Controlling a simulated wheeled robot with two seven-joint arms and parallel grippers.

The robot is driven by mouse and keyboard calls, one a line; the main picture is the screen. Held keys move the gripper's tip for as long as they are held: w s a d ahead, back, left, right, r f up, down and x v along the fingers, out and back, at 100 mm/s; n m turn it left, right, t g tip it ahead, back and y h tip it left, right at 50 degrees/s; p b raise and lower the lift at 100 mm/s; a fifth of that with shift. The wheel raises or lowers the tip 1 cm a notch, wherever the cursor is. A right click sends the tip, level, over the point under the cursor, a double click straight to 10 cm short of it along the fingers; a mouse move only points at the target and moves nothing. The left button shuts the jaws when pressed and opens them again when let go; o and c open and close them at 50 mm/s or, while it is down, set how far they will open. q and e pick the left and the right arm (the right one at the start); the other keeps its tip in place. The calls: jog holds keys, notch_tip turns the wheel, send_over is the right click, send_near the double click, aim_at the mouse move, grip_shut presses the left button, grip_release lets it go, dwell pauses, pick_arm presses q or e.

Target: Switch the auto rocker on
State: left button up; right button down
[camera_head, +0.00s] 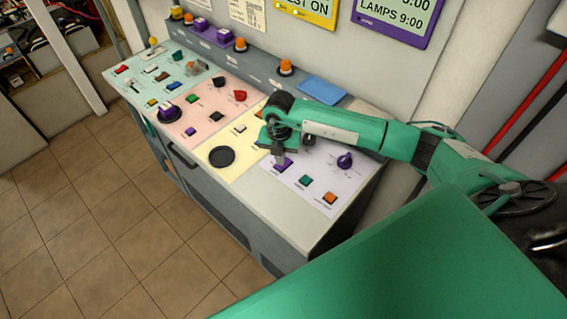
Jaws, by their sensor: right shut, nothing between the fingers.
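A sloped control desk (290,215) carries panels in green, pink, yellow and pale lilac, with small coloured switches. The labels are too small to read, so I cannot tell which switch is the auto rocker. My right arm reaches in from the right, over the lilac panel (345,188). My right gripper (279,160) points down, shut and empty, at a small purple switch (287,166). The gripper partly hides that switch, and I cannot tell whether they touch. My left gripper is not in view.
A dark knob (309,140), a purple knob (345,160), a green button (305,181) and an orange button (329,198) are near the gripper. A black round disc (221,156) lies on the yellow panel. Orange lamps (286,67) line the back ledge. Tiled floor is free at left.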

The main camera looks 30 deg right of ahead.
jog(key=shift+f+b, duration=0.4)
jog(key=shift+f, duration=0.15)
jog(key=shift+r+p, duration=0.6)
jog(key=shift+r, duration=0.2)
jog(key=shift+r+p, duration=1.5)
jog(key=shift+r, duration=1.25)
jog(key=shift+f, duration=0.15)
